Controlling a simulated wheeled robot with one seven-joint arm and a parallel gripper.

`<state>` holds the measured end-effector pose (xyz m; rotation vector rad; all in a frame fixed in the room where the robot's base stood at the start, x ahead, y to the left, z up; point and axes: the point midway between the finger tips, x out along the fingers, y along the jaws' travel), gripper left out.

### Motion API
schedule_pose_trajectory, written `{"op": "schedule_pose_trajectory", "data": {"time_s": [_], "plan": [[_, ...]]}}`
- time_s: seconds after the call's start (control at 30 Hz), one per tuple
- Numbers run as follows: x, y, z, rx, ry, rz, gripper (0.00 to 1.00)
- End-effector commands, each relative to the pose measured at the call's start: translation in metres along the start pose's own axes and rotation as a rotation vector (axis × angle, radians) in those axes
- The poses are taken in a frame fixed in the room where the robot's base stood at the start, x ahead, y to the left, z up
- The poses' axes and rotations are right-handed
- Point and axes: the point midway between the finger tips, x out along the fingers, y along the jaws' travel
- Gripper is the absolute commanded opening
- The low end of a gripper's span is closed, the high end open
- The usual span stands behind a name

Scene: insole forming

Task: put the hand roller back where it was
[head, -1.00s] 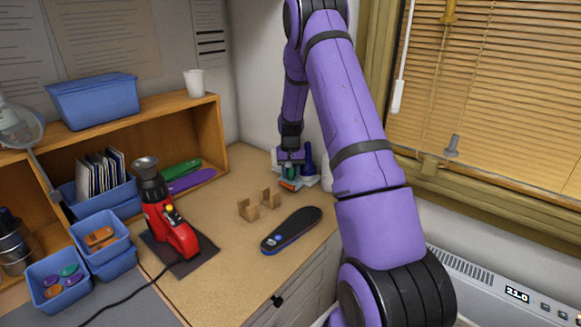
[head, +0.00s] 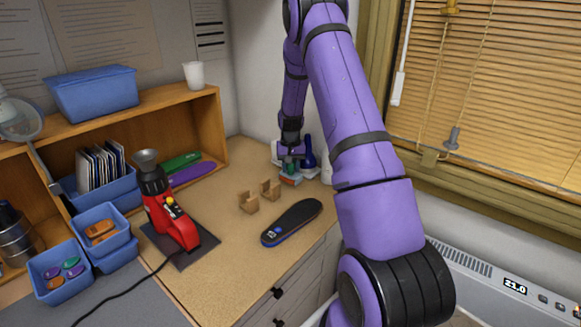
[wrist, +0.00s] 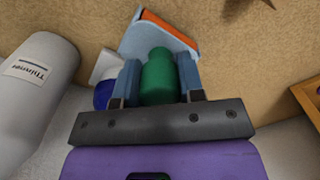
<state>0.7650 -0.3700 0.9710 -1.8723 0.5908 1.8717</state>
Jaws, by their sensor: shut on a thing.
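My gripper (wrist: 158,82) is shut on the green handle (wrist: 160,78) of what looks like the hand roller. The handle sits between the two blue fingers. Beyond it is a pale blue piece (wrist: 135,40) with an orange strip (wrist: 168,30) along one edge; I cannot tell whether these belong to the roller or to something under it. In the head view my gripper (head: 291,162) points down at the back corner of the bench, with the green and orange parts (head: 290,179) just below it. Whether they touch the bench is unclear.
A blue bottle (head: 308,156) and a white Thinner bottle (wrist: 35,85) stand close by. Two brown notched supports (head: 249,202) (head: 270,189) and a dark insole (head: 291,222) lie nearer on the bench. A red heat tool (head: 172,217) stands left.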

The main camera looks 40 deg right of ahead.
Motion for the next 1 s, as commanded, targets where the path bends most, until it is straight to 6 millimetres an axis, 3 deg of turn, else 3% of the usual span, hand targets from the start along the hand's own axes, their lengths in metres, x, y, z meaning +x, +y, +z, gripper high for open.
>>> {"op": "schedule_pose_trajectory", "data": {"time_s": [0.9, 0.93, 1.0], "plan": [[0.0057, -0.0001, -0.0003, 0.0, 0.001, 0.0, 0.17], [0.0056, -0.0001, -0.0003, 0.0, 0.001, 0.0, 0.41], [0.0056, -0.0001, -0.0003, 0.0, 0.001, 0.0, 0.57]]}}
